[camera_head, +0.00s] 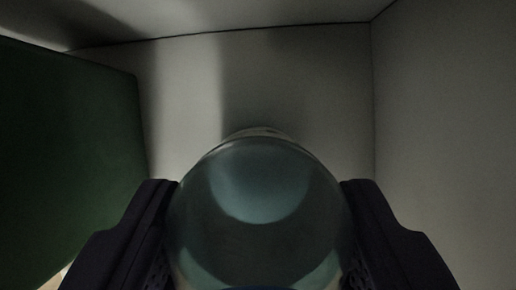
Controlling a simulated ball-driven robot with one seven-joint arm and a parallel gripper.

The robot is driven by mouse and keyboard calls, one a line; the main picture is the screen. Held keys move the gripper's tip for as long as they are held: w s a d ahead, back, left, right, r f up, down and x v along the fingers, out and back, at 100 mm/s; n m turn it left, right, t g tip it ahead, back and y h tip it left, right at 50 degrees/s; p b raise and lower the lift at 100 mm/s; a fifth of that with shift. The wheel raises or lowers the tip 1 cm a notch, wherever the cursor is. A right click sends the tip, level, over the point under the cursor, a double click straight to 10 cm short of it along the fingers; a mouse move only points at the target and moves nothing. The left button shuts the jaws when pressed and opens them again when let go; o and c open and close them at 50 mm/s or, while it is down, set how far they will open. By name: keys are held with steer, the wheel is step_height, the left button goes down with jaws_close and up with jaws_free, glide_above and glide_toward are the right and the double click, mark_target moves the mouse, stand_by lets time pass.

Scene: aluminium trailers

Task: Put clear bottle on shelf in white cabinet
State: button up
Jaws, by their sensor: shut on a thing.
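The clear bottle (250,215) fills the lower middle of the head camera view, a see-through bluish-green round shape. My gripper (260,200) is shut on it, with one dark finger on its left side and one on its right. Around it are the pale inner walls of the white cabinet (300,75). The bottle is in front of the pale surface and hides part of it. I cannot tell whether the bottle touches the shelf.
A dark green box-like thing (70,150) stands close on the left, beside my left finger. A pale side wall (450,120) closes off the right. Some bare pale surface lies between them.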

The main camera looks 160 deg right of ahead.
steer(key=shift+s+d, duration=0.1)
steer(key=shift+s, duration=0.05)
steer(key=shift+f+b, duration=0.2)
steer(key=shift+b, duration=0.15)
steer(key=o, duration=1.3)
steer(key=shift+c, duration=0.2)
steer(key=shift+r, duration=0.1)
